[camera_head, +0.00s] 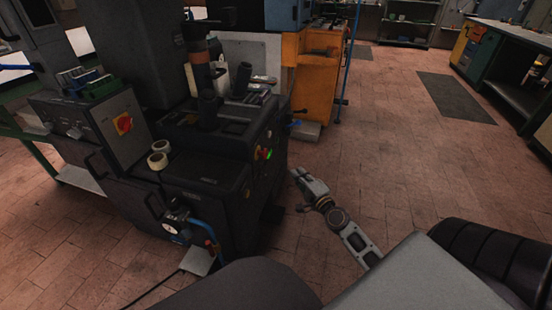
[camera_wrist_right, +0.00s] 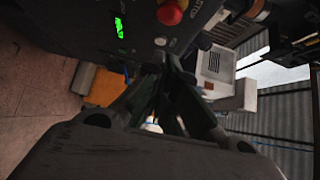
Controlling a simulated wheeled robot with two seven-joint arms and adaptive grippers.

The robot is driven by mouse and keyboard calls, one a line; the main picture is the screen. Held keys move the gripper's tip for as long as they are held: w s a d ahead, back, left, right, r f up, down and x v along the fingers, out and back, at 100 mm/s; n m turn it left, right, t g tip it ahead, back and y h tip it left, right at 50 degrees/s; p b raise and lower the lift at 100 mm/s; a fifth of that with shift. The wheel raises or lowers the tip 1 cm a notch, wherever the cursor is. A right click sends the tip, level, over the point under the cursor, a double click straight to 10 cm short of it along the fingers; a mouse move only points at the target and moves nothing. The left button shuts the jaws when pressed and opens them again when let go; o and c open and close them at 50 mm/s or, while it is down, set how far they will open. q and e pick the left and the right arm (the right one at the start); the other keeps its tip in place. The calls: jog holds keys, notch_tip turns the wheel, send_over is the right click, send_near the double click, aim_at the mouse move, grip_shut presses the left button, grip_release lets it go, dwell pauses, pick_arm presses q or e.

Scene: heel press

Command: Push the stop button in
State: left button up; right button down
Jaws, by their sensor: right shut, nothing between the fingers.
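The stop button is a red round knob (camera_wrist_right: 171,12) at the top of the right wrist view, on a dark machine panel. In the head view it is a small red spot (camera_head: 258,153) on the right side of the black machine (camera_head: 215,178). My right gripper (camera_head: 297,174) is shut and empty, to the right of the machine and apart from it in the head view. Its closed fingers (camera_wrist_right: 172,78) show below the knob in the right wrist view, not visibly touching it. My left gripper is not in view.
A green lit display (camera_wrist_right: 119,27) is left of the knob in the right wrist view. A red-and-yellow switch (camera_head: 123,123) is on the box at left. An orange cabinet (camera_head: 318,85) stands behind. The tiled floor (camera_head: 385,150) on the right is mostly clear.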

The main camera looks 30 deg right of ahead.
aim_at(263, 154)
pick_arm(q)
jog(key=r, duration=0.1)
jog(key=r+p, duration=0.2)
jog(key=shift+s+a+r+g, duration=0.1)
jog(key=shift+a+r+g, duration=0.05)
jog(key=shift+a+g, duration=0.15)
pick_arm(e)
jog(key=w+a, duration=0.2)
jog(key=w, duration=1)
jog(key=shift+w, duration=0.2)
dwell(0.3)
